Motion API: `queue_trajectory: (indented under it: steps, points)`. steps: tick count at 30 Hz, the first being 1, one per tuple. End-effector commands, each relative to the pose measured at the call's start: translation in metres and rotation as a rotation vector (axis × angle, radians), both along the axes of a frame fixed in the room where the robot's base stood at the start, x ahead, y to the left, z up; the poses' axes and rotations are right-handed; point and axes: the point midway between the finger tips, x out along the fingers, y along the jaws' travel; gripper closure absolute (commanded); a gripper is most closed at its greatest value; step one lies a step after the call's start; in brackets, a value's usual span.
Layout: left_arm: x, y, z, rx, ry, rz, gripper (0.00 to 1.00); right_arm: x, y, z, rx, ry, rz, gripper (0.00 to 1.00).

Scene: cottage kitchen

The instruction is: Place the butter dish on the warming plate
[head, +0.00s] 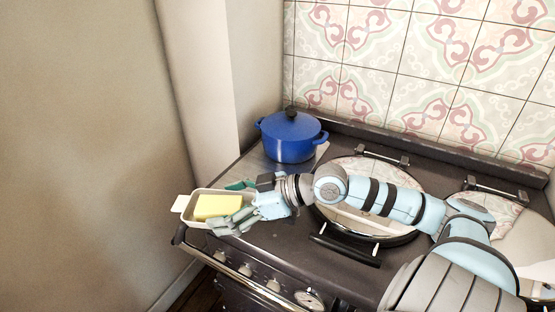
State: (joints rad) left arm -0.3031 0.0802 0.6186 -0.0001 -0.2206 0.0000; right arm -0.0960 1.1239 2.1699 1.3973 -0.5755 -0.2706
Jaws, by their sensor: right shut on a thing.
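The butter dish (193,214) is a pale, open rectangular dish with a tab handle and a yellow block of butter (218,206) in it. It is at the front left corner of the range. My right gripper (236,207) is shut on the dish from its right side, with one finger in front and one behind. Whether the dish touches the surface below, I cannot tell. The warming plate appears to be the flat silvery plate (252,164) at the back left of the range, partly covered by a pot and my gripper. My left gripper is not in view.
A blue lidded pot (291,138) stands at the back left, on or at the silvery plate. A round shiny hob lid (352,170) lies under my right arm, with another at the right. A rail (245,270) and knobs run along the front. A wall closes the left side.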

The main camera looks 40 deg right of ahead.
Motion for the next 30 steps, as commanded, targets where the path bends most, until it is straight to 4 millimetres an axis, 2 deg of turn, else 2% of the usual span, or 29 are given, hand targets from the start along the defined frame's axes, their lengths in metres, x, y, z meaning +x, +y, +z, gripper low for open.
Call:
queue_trajectory:
  steps: [1, 9, 15, 20, 23, 25, 26, 30]
  points:
    - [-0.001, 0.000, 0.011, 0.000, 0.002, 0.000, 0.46, 0.012, -0.012, 0.013, 0.003, -0.005, -0.048, 0.59]
    - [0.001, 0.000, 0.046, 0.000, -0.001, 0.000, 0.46, 0.077, -0.105, 0.055, 0.005, -0.006, -0.408, 0.59]
    - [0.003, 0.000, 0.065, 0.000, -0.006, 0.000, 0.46, 0.105, -0.164, 0.080, 0.007, -0.005, -0.646, 0.59]
    - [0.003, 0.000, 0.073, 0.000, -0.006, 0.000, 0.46, 0.114, -0.191, 0.090, 0.005, -0.004, -0.760, 0.59]
    - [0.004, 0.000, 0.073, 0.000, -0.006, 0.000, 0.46, 0.117, -0.198, 0.086, 0.005, -0.002, -0.793, 0.59]
    - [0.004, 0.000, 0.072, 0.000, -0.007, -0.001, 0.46, 0.117, -0.199, 0.072, 0.004, 0.002, -0.800, 0.59]
    - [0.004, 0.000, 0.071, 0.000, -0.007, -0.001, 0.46, 0.117, -0.199, 0.064, 0.004, 0.002, -0.799, 0.59]
    - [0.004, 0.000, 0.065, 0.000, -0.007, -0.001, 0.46, 0.116, -0.199, 0.010, 0.006, 0.005, -0.799, 0.59]
